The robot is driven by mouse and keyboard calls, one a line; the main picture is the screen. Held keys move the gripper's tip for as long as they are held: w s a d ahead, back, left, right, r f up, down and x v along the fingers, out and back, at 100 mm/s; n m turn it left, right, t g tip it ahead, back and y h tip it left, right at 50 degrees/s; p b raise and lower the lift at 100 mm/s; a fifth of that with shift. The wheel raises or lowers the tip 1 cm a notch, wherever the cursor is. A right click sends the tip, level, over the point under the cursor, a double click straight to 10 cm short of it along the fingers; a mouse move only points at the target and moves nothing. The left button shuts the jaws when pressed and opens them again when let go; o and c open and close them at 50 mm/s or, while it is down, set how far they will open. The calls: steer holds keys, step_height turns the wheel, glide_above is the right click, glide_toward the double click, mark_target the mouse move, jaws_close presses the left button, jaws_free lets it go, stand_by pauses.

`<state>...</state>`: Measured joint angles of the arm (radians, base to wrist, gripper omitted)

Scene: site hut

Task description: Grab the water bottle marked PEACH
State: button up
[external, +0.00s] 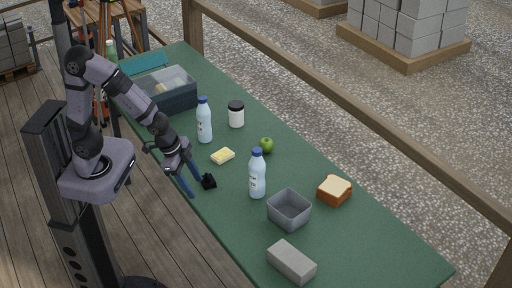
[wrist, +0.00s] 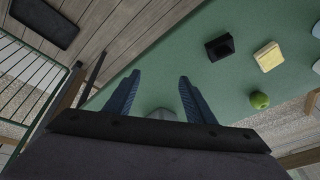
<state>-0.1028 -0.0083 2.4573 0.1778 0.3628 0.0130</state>
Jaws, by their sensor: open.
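Two clear, pale-blue water bottles with blue caps stand upright on the green table in the external view. One bottle (external: 204,124) is farther back, near the blue-grey crate; the other bottle (external: 257,178) is nearer, beside the grey bin. Their label writing is too small to read, so I cannot tell which is marked PEACH. My gripper (external: 198,188) is open and empty at the table's left edge, left of the nearer bottle and apart from both. Its two blue fingers also show in the wrist view (wrist: 159,76). Pale pieces at that view's right edge are too cut off to identify.
A small black object (external: 208,181) lies by my fingers. A yellow sponge (external: 222,156), green apple (external: 267,145), dark-lidded jar (external: 236,115), grey bin (external: 289,222), bread (external: 334,192) and grey block (external: 291,262) are spread around. The crate (external: 178,101) stands at the back.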

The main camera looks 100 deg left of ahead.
steer(key=w+a+r+m+t, duration=0.1)
steer(key=w+a+r+t, duration=0.25)
steer(key=w, duration=0.65)
step_height(320, 180, up, 3)
steer(key=t+h+b, duration=0.1)
steer(key=t+h, duration=0.1)
steer(key=t, duration=0.7)
glide_above(264, 164)
steer(key=shift+s+d+f+m+g, duration=0.1)
steer(key=shift+s+d+m+g, duration=0.2)
steer(key=shift+s, duration=0.15)
steer(key=s+h+b, duration=0.1)
steer(key=s+a+f+t, duration=0.1)
steer(key=s+f+h+b, duration=0.1)
steer(key=s, duration=0.1)
steer(key=shift+s+a+f+t+h+b, duration=0.1)
steer(key=shift+a+f+t+h+b, duration=0.1)
steer(key=shift+a+t+h+b, duration=0.15)
steer(key=shift+h, duration=0.25)
steer(key=shift+r+p+x, duration=0.15)
steer(key=shift+p+x, duration=0.55)
steer(key=shift+x, duration=0.6)
steer(key=shift+r+p+x, duration=0.15)
steer(key=shift+p+x, duration=0.5)
steer(key=shift+x, duration=0.65)
steer(key=shift+w+d+f, duration=0.1)
steer(key=shift+w, duration=0.55)
